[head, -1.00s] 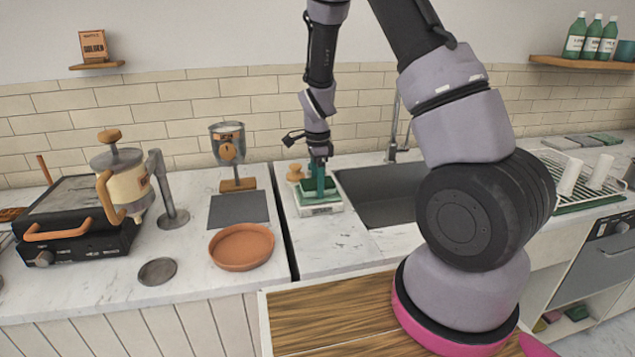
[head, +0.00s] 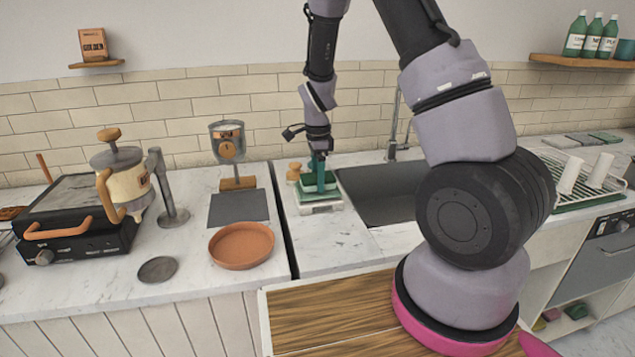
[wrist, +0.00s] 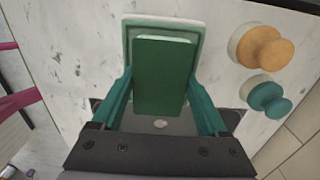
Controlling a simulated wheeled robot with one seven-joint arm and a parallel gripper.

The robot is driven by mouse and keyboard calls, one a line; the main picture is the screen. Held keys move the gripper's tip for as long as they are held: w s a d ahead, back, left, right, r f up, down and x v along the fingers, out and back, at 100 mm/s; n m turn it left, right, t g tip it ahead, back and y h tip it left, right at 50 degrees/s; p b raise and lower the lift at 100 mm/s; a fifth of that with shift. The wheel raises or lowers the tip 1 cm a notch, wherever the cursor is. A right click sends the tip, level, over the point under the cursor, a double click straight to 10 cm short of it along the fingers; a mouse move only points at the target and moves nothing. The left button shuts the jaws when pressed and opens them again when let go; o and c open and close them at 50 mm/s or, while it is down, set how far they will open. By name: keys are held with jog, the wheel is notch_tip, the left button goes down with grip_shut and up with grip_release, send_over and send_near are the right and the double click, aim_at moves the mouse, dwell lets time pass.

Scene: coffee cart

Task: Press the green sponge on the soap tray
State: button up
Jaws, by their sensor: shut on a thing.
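My gripper (wrist: 164,84) has its teal fingers on both sides of the dark green sponge (wrist: 163,62) and is shut on it. The white soap tray with a green inside (wrist: 165,21) shows behind and below the sponge in the wrist view. In the head view my gripper (head: 318,170) points down over the soap tray (head: 320,209), which stands left of the sink. The sponge (head: 327,182) is over the tray; whether it touches the tray is hard to tell.
A wooden knob-shaped item (wrist: 264,47) and a teal one (wrist: 270,97) stand beside the tray. The sink (head: 378,190) is to its right. A terracotta dish (head: 242,246) and a grinder-like machine (head: 229,145) are to its left. The counter in front of the tray is clear.

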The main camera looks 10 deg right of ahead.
jog(key=shift+r, duration=2.75)
